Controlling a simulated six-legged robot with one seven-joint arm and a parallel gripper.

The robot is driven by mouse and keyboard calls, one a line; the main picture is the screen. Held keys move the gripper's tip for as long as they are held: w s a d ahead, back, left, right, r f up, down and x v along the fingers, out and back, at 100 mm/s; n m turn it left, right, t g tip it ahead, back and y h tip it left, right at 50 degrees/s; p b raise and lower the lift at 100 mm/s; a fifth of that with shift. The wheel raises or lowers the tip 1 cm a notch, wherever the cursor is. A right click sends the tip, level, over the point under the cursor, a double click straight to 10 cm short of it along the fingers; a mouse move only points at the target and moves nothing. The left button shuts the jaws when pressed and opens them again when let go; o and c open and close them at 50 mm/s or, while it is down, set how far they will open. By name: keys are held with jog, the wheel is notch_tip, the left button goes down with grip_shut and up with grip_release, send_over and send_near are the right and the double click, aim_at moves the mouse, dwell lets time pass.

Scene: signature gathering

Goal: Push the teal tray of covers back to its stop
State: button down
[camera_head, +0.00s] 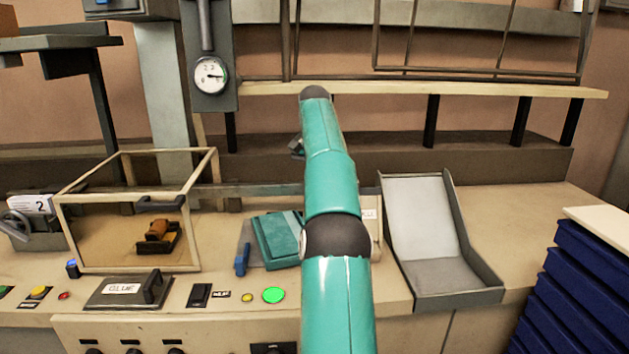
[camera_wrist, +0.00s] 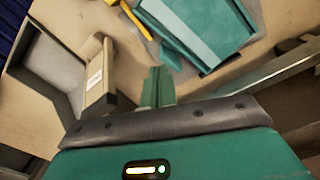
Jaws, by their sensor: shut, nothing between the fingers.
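The teal tray of covers (camera_head: 277,245) lies on the bench left of my arm in the head view, over a grey plate (camera_head: 256,262). A paler teal strip runs across its top. Part of its right side is hidden behind my arm. In the wrist view the teal tray (camera_wrist: 228,40) is at the top, beyond the fingers and to their right. My gripper (camera_wrist: 158,72) is shut and empty, its tips apart from the tray in the picture; the height between them is unclear. In the head view my arm hides the fingers.
A cream block with a white label (camera_wrist: 96,82) and a grey chute (camera_head: 428,232) stand right of the tray in the head view. A blue piece (camera_head: 241,262) stands left of it. A framed box (camera_head: 130,262), glue lid (camera_head: 125,291) and green button (camera_head: 273,295) are nearby.

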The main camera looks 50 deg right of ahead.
jog(key=shift+r, duration=0.1)
jog(key=c, duration=1.6)
grip_release()
jog(key=shift+o, duration=1)
jog(key=shift+s+d+n, duration=0.1)
jog(key=shift+d+n, duration=0.05)
jog(key=shift+n, duration=0.15)
jog(key=n+t+h, duration=0.1)
jog(key=n, duration=0.1)
jog(key=n+t, duration=0.1)
jog(key=n, duration=0.1)
jog(key=s+n+t+h, duration=0.1)
jog(key=n, duration=0.2)
jog(key=shift+d+f+t+h, duration=0.15)
jog(key=shift+f+t+h, duration=0.15)
jog(key=shift+f+t, duration=0.1)
jog(key=x, duration=1.3)
jog(key=shift+f, duration=0.35)
grip_shut()
